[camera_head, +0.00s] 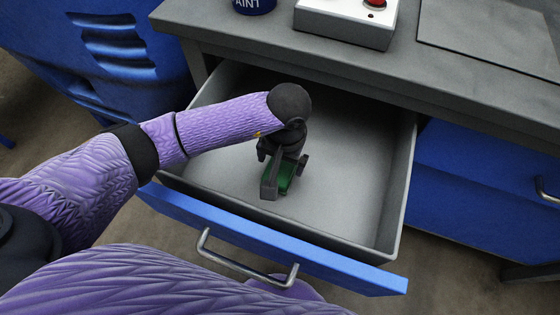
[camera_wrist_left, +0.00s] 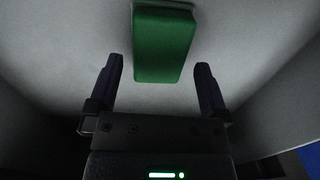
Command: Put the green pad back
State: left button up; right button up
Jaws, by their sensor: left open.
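The green pad (camera_head: 284,178) is inside the open drawer (camera_head: 345,200), partly hidden behind my left gripper in the head view. In the left wrist view the green pad (camera_wrist_left: 163,45) is a rounded block lying on the grey drawer bottom, ahead of the fingertips and between their lines. My left gripper (camera_head: 286,182) points down into the drawer. In the left wrist view its two fingers (camera_wrist_left: 160,75) are apart with nothing between them but the near end of the pad's outline; I cannot tell whether either touches it. My right gripper is not in view.
The drawer has a blue front (camera_head: 260,240) with a metal handle (camera_head: 245,266). Above it is a grey worktop (camera_head: 400,65) with a white box with a red button (camera_head: 345,18) and a dark blue can (camera_head: 254,5). The right part of the drawer is empty.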

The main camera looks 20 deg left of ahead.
aim_at(284, 168)
pick_arm(q)
notch_tip(284, 168, up, 10)
jog(key=p, duration=0.3)
jog(key=shift+d+f, duration=0.15)
jog(key=shift+d, duration=0.15)
